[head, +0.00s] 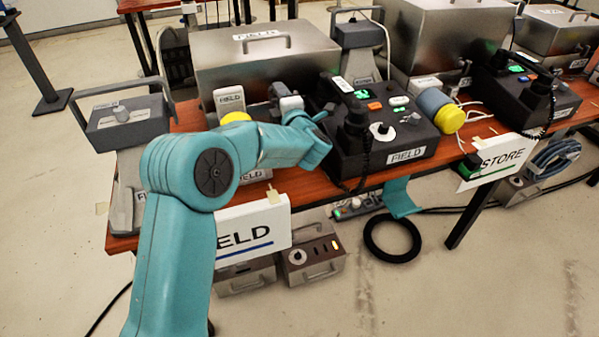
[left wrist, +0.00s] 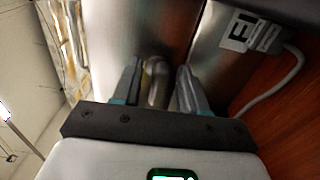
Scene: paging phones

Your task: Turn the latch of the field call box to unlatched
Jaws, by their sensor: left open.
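The field call box (head: 222,62) is a large silver metal case with a handle and a FIELD label on its lid, at the back left of the table in the head view. My left gripper (head: 279,88) is at its front face, with its fingertips hard to make out there. In the left wrist view, the open fingers of my left gripper (left wrist: 158,72) stand on either side of a small rounded metal latch (left wrist: 157,88) on the shiny case. I cannot tell whether the fingers touch the latch, nor its exact turn. My right gripper is not in view.
A black FIELD phone console (head: 385,128) stands right of my left gripper. A small white FIELD box (head: 229,99) is left of it. A grey handset unit (head: 125,122) stands at the table's left end. Another silver case (head: 445,35) is further right.

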